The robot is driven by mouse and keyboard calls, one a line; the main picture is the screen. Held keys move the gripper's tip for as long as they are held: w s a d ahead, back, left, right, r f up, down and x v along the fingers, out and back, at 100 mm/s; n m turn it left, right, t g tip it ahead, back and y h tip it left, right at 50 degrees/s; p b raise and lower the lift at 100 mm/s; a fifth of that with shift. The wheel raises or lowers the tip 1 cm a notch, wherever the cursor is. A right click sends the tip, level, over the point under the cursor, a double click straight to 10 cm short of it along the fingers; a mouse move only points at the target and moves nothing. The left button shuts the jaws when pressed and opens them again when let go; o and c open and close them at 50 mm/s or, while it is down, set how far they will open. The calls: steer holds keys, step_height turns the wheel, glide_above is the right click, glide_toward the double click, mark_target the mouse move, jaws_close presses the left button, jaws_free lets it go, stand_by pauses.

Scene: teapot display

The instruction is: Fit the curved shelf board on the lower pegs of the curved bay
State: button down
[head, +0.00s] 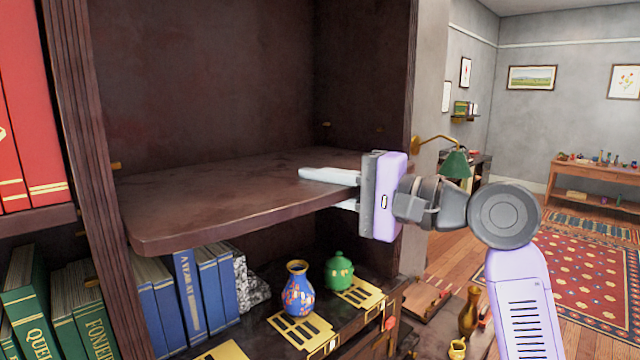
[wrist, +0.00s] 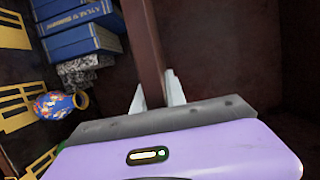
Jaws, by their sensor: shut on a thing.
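The curved shelf board (head: 215,200) is dark brown with a rounded front edge. It lies roughly level inside the curved bay (head: 210,75), above the blue books. My gripper (head: 322,190) is shut on its right part, one finger above and one below. The wrist view shows the board (wrist: 146,45) edge-on between the fingers. Brass pegs show above the board: one on the left upright (head: 116,166), one at the back (head: 325,124) and one at the right (head: 379,128). I see no pegs under the board, and cannot tell whether it rests on any.
Below the board stand blue books (head: 188,290), a blue patterned vase (head: 298,290) and a green lidded jar (head: 339,271), with brass slotted plates (head: 300,330) around them. Red books (head: 35,110) fill the bay at left. A green lamp (head: 455,163) is beyond the right upright.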

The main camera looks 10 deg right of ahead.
mark_target(354, 188)
steer(key=shift+w+a+r, duration=0.15)
steer(key=shift+w+a, duration=0.6)
steer(key=shift+w, duration=0.3)
steer(key=c, duration=1.3)
jaws_free()
steer(key=shift+f, duration=0.25)
steer(key=shift+b+v, duration=1.35)
steer(key=shift+v, duration=2.55)
steer(key=shift+r, duration=0.15)
steer(key=shift+s+d, duration=0.1)
